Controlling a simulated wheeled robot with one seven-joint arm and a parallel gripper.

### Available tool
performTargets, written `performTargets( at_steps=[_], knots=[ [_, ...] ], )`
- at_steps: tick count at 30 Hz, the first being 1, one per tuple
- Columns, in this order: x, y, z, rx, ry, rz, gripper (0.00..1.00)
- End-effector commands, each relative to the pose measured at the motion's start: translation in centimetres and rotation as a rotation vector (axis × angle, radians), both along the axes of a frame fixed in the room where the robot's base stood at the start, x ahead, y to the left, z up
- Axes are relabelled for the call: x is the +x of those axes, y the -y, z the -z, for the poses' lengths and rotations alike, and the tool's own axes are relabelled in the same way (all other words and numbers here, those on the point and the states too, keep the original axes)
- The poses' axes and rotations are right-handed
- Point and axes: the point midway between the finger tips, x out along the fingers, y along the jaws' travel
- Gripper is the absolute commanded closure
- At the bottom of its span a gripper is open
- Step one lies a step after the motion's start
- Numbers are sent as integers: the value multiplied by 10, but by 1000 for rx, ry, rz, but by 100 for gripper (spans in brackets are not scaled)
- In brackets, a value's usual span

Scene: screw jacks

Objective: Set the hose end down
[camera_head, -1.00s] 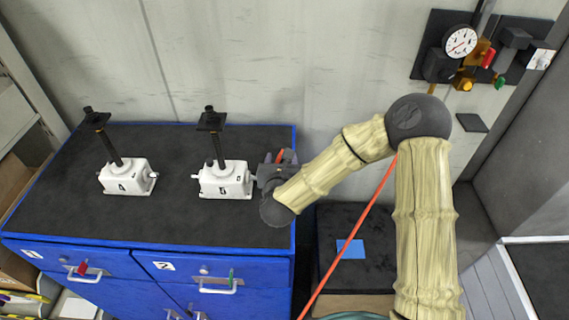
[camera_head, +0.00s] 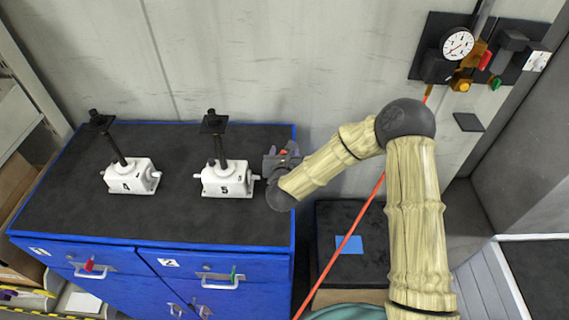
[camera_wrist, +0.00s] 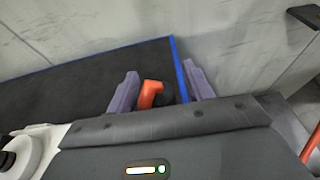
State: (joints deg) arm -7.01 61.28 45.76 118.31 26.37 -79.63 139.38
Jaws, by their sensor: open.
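My gripper (camera_head: 284,152) is over the right edge of the cabinet top, right of the white screw jack 5 (camera_head: 228,178). In the wrist view its two purple fingers (camera_wrist: 161,88) stand apart. An orange, bent hose end (camera_wrist: 150,93) shows between them, with a dark part beside it. It looks close to the left finger; I cannot tell whether it touches the finger or rests on the black top. In the head view an orange hose (camera_head: 360,222) runs down from the wall fittings, behind my arm. Its link to the hose end is hidden.
The blue cabinet (camera_head: 100,228) has a black top with free room in front of the jacks. Screw jack 4 (camera_head: 131,176) stands left of jack 5. A round gauge (camera_head: 457,43) and fittings are on the wall. A low black surface with a blue patch (camera_head: 349,246) is at right.

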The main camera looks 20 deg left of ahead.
Motion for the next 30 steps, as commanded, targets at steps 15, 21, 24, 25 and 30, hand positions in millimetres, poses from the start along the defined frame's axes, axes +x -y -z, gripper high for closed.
performTargets(
  at_steps=[15, 21, 24, 25, 30],
  knots=[
    [0, 0, -1, 0, 1, 0, 100],
    [1, 0, -10, 3, 3, 1, 100],
    [1, 0, -23, 2, 6, 0, 100],
    [0, 0, -27, 3, 5, 1, 100],
    [1, 0, -58, 3, 6, 2, 100]
  ],
)
